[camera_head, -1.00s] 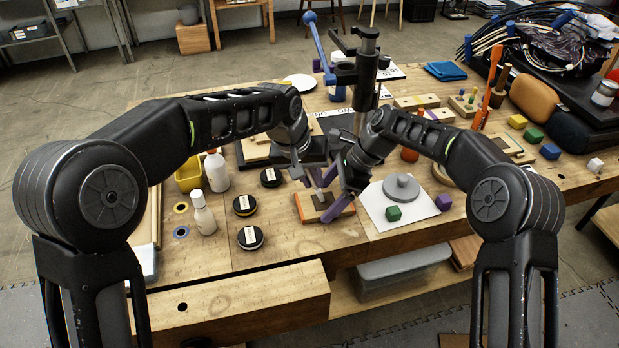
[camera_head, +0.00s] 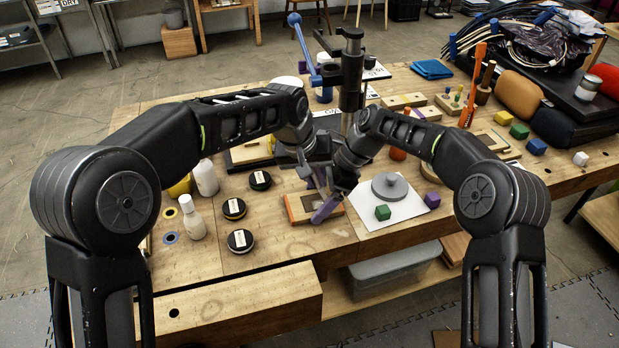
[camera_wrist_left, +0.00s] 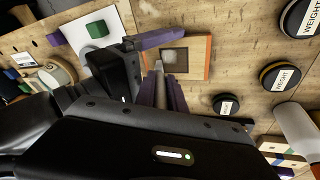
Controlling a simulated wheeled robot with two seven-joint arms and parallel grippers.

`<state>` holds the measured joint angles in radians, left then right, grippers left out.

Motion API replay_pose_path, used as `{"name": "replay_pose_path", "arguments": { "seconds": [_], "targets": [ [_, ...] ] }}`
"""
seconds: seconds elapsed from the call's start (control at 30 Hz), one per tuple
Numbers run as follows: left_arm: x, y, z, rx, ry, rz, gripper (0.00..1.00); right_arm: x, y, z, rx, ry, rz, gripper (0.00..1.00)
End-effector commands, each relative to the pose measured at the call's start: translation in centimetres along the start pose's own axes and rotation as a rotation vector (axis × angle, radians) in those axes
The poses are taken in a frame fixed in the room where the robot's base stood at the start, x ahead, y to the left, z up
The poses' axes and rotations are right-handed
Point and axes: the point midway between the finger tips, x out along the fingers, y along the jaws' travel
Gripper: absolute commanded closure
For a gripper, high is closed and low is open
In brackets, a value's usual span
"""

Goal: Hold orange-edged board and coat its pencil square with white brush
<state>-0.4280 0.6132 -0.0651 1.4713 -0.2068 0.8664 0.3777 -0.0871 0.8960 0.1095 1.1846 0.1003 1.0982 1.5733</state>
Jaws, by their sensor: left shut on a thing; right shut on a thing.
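The orange-edged board (camera_head: 297,209) lies on the bench between my grippers. In the left wrist view, the board (camera_wrist_left: 200,70) shows a dark pencil square (camera_wrist_left: 176,65) with a pale patch in it. My left gripper (camera_head: 316,178) is above the board, shut on the white brush (camera_wrist_left: 159,80); the brush is pale and slim between purple fingers and points at the square. Its tip is at the square's edge; I cannot tell whether it touches. My right gripper (camera_head: 326,207) is shut on the board, a purple finger (camera_wrist_left: 155,38) along its edge. Its other finger is mostly hidden.
Several black weights (camera_head: 240,241) stand left of the board. White bottles (camera_head: 192,218) are further left. To the right, a white sheet (camera_head: 408,210) carries a grey disc (camera_head: 390,187) and a green cube (camera_head: 383,212). A dark column stand (camera_head: 351,85) rises behind the grippers.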

Motion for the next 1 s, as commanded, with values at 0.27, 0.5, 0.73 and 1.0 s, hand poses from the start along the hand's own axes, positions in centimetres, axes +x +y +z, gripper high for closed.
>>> {"name": "replay_pose_path", "arguments": {
  "seconds": [0.27, 0.5, 0.73, 1.0],
  "targets": [
    [0.1, 0.2, 0.0, 0.0, -0.002, 0.0, 1.0, 0.0, 0.0, 0.0, 0.0, 0.0, 0.0, 0.39],
    [-0.1, 0.2, -0.1, 0.0, -0.001, 0.0, 1.0, 0.0, 0.0, 0.0, 0.0, 0.0, 0.0, 0.39],
    [-0.1, 0.0, 0.0, -0.001, -0.001, 0.0, 1.0, 0.0, 0.0, 0.0, 0.0, 0.0, 0.0, 0.39],
    [-0.5, -1.2, 0.4, -0.002, -0.001, 0.0, 1.0, 0.0, 0.0, 0.0, 0.0, 0.0, 0.0, 0.39]
  ]
}}
